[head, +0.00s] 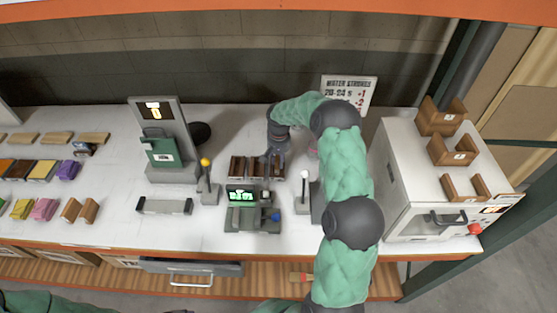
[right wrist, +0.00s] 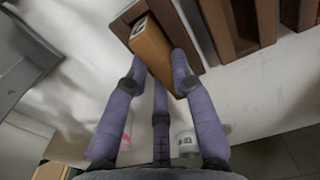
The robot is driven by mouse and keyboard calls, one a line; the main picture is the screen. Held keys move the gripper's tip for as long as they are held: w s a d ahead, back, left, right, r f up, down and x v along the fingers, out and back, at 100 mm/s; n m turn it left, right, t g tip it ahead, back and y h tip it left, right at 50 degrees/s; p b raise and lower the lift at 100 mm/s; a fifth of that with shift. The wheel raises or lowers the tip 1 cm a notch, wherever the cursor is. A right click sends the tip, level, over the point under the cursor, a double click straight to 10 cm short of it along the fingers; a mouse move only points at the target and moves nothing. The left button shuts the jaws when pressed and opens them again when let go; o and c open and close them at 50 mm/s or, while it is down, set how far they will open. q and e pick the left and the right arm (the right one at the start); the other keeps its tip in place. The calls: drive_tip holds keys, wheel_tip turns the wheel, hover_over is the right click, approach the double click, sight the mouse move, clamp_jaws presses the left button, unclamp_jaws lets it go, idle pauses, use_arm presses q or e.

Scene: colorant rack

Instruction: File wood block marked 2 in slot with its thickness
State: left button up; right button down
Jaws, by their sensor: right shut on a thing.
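My right gripper (head: 275,157) is shut on a tan wood block (right wrist: 153,52), with fingers on both sides of it in the right wrist view (right wrist: 160,72). The block's far end carries a small pale label, too small to read. That end lies between two dark brown walls at the left end of the slotted rack (right wrist: 212,30); how deep it sits I cannot tell. In the head view the brown rack (head: 237,167) stands mid-table, with my gripper at its right part, and the held block is mostly hidden. My left gripper is out of view.
A display unit (head: 242,195) stands in front of the rack, a white-knobbed lever (head: 304,185) to its right, a yellow-knobbed lever (head: 207,180) to its left. A tall grey machine (head: 160,135) is behind left. A white oven-like box (head: 405,185) fills the right. Coloured blocks lie far left.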

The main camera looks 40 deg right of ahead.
drive_tip(key=c, duration=1)
unclamp_jaws()
drive_tip(key=shift+c, duration=0.2)
drive_tip(key=shift+r, duration=0.15)
wheel_tip(320, 180, up, 12)
drive_tip(key=shift+p, duration=0.45)
